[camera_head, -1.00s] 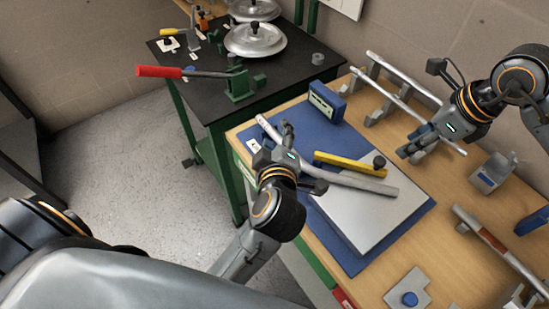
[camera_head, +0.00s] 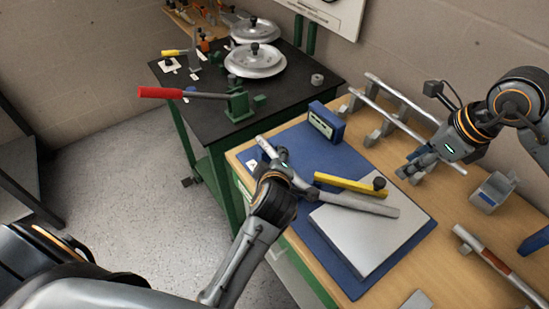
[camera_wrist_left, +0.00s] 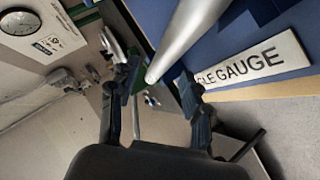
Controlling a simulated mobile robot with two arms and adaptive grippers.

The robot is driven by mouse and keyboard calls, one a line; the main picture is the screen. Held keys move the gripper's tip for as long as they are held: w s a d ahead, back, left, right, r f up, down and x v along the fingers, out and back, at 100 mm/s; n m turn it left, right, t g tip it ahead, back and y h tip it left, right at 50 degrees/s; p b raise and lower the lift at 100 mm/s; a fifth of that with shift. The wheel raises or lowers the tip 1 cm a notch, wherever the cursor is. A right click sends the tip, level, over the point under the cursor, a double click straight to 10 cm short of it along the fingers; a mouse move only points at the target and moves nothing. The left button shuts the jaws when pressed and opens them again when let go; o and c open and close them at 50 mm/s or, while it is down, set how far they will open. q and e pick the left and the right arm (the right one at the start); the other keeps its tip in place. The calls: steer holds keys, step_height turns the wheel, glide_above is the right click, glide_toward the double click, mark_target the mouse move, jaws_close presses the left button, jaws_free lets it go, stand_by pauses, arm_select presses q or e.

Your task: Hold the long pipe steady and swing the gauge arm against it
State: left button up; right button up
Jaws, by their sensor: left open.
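The long grey pipe (camera_head: 352,203) lies slantwise across the angle gauge's blue base (camera_head: 330,262) and pale plate (camera_head: 372,235). The yellow gauge arm (camera_head: 345,183), with a black knob, lies beside the pipe at a slight angle. My left gripper (camera_head: 272,152) is near the pipe's far left end, part of which my arm hides. In the left wrist view the pipe (camera_wrist_left: 190,32) comes down between the spread fingertips (camera_wrist_left: 156,84); contact cannot be told. My right gripper (camera_head: 408,170) is above the table right of the gauge, and its finger gap is unclear.
A blue box (camera_head: 326,122) stands at the gauge's back edge. Behind it, a rack holds pipes (camera_head: 403,98). A grey block (camera_head: 492,192) and another pipe (camera_head: 497,265) are at right. A black-topped bench (camera_head: 205,100) bears a red-handled lever tool (camera_head: 160,93).

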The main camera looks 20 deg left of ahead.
mark_target(381, 181)
arm_select(q)
steer(key=shift+x, duration=0.9)
steer(key=shift+c, duration=0.2)
steer(key=shift+s, duration=0.1)
jaws_close()
arm_select(e)
steer(key=shift+o, duration=1.2)
steer(key=shift+n+y, duration=0.3)
steer(key=shift+y, duration=0.1)
steer(key=x, duration=0.9)
steer(key=shift+w+d+f, duration=0.15)
steer(key=shift+f, duration=0.3)
jaws_close()
